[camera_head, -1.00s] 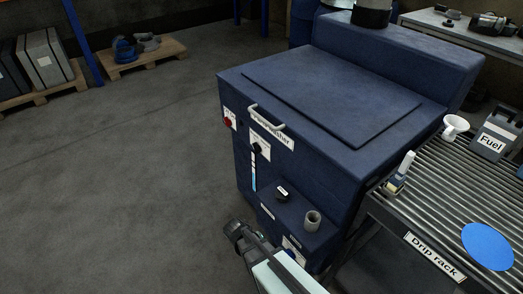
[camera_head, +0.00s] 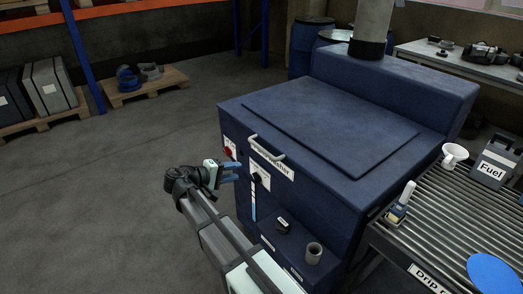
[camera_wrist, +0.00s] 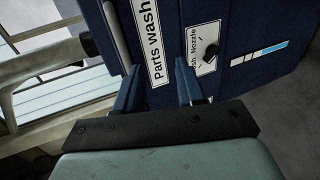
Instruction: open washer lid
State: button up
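The blue parts washer (camera_head: 340,185) stands in the centre of the head view. Its flat lid (camera_head: 335,118) lies closed on top. A pale bar handle (camera_head: 266,150) sits at the lid's front edge, above the "Parts washer" label. My gripper (camera_head: 235,172) is in front of the washer's front panel, left of and slightly below the handle. Its two blue fingers are apart with nothing between them. In the wrist view my gripper (camera_wrist: 158,82) points at the label, and the handle (camera_wrist: 116,38) lies left of the fingers, not between them.
A knob (camera_head: 256,177) and a red button (camera_head: 228,152) are on the front panel. The drip rack (camera_head: 440,225) adjoins on the right.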

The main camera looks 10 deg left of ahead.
jog(key=t+h, duration=0.1)
send_near(260, 150)
jog(key=x, duration=1)
jog(key=shift+w+d+f, duration=0.1)
jog(key=shift+w+d, duration=0.1)
jog(key=shift+w, duration=0.15)
jog(key=shift+c, duration=0.2)
grip_shut()
